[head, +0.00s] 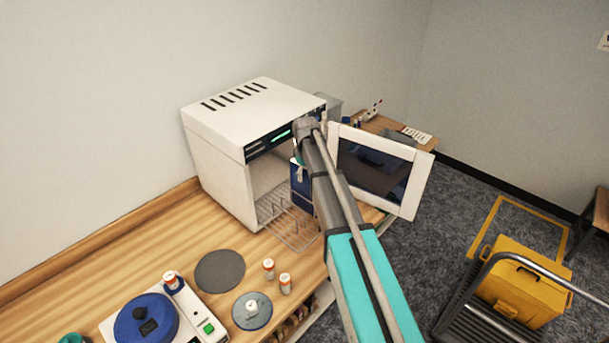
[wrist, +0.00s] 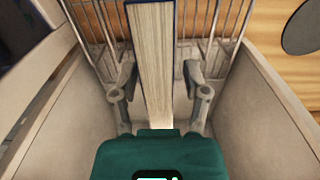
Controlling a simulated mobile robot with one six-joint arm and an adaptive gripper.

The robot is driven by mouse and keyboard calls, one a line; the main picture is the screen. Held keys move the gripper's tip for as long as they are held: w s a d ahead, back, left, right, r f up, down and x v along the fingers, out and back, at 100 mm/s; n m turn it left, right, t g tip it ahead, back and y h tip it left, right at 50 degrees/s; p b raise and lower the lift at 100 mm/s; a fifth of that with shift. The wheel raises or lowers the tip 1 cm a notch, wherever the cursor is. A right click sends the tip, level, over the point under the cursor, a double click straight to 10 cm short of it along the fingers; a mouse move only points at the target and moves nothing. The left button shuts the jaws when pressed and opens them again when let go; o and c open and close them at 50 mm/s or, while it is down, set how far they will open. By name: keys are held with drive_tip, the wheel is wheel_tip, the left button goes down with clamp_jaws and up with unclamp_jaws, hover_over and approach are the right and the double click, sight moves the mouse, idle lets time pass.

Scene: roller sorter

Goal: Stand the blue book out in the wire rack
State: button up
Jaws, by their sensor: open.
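The blue book (head: 299,192) stands upright at the mouth of the white cabinet, partly hidden behind my arm in the head view. In the wrist view the book (wrist: 154,55) shows its pale page edges, with a strip of blue cover at the top. The wire rack (head: 290,229) sticks out of the cabinet opening; its wires (wrist: 215,35) stand on both sides of the book. My gripper (wrist: 160,82) is open, one finger on each side of the book, with visible gaps between. How the book's foot sits in the rack is hidden.
The white cabinet (head: 222,160) has its door (head: 378,170) swung open to the right of my arm. The wooden bench (head: 170,245) holds a dark round mat (head: 220,270), small bottles (head: 268,268) and a device with a blue disc (head: 146,318).

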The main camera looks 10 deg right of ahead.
drive_tip(key=shift+r+p, duration=5.2)
drive_tip(key=shift+r, duration=0.25)
drive_tip(key=shift+s, duration=0.1)
drive_tip(key=s+m, duration=0.7)
drive_tip(key=s, duration=2.1)
drive_tip(key=shift+s+a, duration=0.15)
drive_tip(key=shift+s, duration=0.25)
